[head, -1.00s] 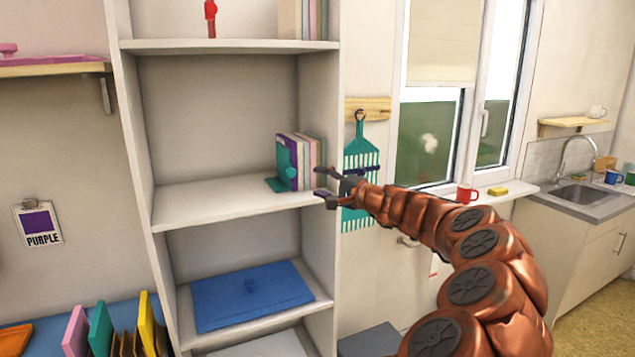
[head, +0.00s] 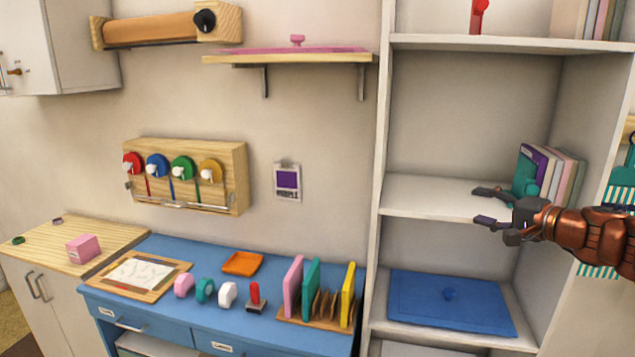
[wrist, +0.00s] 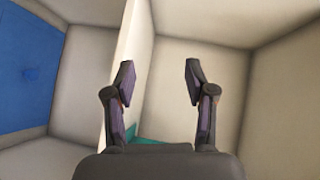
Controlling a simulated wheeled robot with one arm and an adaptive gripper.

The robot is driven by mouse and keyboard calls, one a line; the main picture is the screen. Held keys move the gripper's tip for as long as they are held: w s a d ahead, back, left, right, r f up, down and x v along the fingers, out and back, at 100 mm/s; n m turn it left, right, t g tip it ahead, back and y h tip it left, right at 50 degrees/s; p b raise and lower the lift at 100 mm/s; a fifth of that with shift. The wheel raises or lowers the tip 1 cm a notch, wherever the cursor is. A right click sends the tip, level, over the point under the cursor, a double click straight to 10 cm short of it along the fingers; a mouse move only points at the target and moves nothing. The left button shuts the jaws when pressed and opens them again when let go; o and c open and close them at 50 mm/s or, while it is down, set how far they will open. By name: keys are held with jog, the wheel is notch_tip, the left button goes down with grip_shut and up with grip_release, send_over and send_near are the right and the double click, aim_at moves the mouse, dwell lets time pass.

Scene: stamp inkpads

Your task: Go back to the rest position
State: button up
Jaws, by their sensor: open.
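My gripper (head: 484,206) is open and empty at the right of the head view. It appears in front of the middle shelf of the white shelf unit. Behind it, to the right, a teal bookend-like piece (head: 526,181) stands beside a row of books (head: 556,170). In the wrist view my gripper (wrist: 158,75) shows both fingers apart with nothing between them. The edge of a shelf board (wrist: 128,65) and a bit of teal (wrist: 150,139) show behind the fingers.
A blue lidded tray or board (head: 450,300) lies on the shelf below. To the left, a blue desk (head: 140,298) holds coloured inkpads in a rack (head: 300,318), a red stamp (head: 255,292) and an orange tray (head: 243,263). A pink board (head: 300,50) lies on a wall shelf.

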jog(key=s+a+f+n+g+y, duration=0.1)
jog(key=s+a+f+n+g, duration=0.25)
jog(key=a, duration=0.55)
jog(key=s+a+f+n+g, duration=0.25)
jog(key=s+a, duration=0.25)
jog(key=a, duration=0.4)
jog(key=s+a+f+n+g+y, duration=0.1)
jog(key=s+a+f+n+g, duration=0.2)
jog(key=a, duration=0.6)
jog(key=s+a+f+g+h, duration=0.25)
jog(key=s+f, duration=0.25)
jog(key=s, duration=0.4)
jog(key=s+d+f+n+g+h, duration=0.1)
jog(key=s+d+f+g+h, duration=0.1)
jog(key=s, duration=0.7)
jog(key=s+d+f+n+g+h, duration=0.1)
jog(key=s+d+f+g+h, duration=0.2)
jog(key=s, duration=0.7)
notch_tip(320, 180, down, 4)
jog(key=shift+d+r+h, duration=0.2)
jog(key=shift+d+h, duration=0.45)
jog(key=shift+d, duration=0.5)
